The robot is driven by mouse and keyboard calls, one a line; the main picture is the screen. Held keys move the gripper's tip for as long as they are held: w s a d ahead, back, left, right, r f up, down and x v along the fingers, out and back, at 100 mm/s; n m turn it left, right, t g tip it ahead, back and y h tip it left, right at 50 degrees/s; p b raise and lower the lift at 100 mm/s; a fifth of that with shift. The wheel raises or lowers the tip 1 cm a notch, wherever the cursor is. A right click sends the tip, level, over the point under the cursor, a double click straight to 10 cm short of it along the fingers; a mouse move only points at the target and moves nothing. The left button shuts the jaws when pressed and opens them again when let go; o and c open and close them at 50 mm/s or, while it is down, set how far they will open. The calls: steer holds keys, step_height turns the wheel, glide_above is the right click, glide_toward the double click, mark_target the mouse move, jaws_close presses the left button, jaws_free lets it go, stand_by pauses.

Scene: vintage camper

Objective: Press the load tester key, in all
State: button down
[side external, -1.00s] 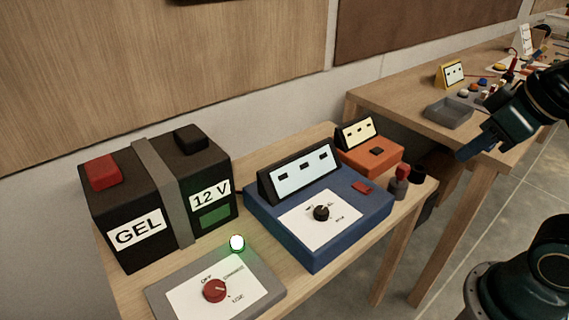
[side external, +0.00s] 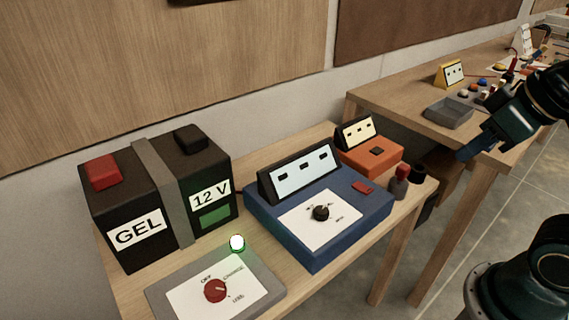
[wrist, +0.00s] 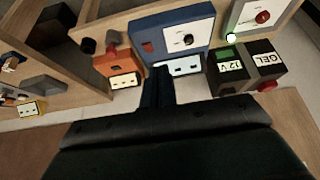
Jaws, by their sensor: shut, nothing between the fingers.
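An orange box (side external: 372,158) with a small dark key (side external: 376,152) and a tilted display (side external: 357,131) stands at the back of the near table. A blue box (side external: 335,240) beside it has a dial (side external: 321,213), a red key (side external: 362,187) and a wider display (side external: 300,173). No readable label shows which is the load tester. My gripper (side external: 466,153) is shut and empty, in the air to the right of the orange box, touching nothing. In the wrist view my fingers (wrist: 158,72) point toward the blue box (wrist: 180,28), with the orange box (wrist: 112,66) to their left.
A black GEL 12 V battery (side external: 155,195) stands at left, behind a grey panel with a red knob (side external: 214,290) and a lit green lamp (side external: 237,243). Small red and dark posts (side external: 400,178) stand beside the orange box.

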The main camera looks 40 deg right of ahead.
steer(key=shift+w, duration=0.1)
steer(key=n+t+h, duration=0.3)
steer(key=n, duration=0.2)
glide_above(380, 152)
step_height(380, 152, down, 15)
steer(key=shift+r, duration=0.15)
stand_by(0.4)
steer(key=shift+f, duration=4.4)
steer(key=shift+f, duration=0.2)
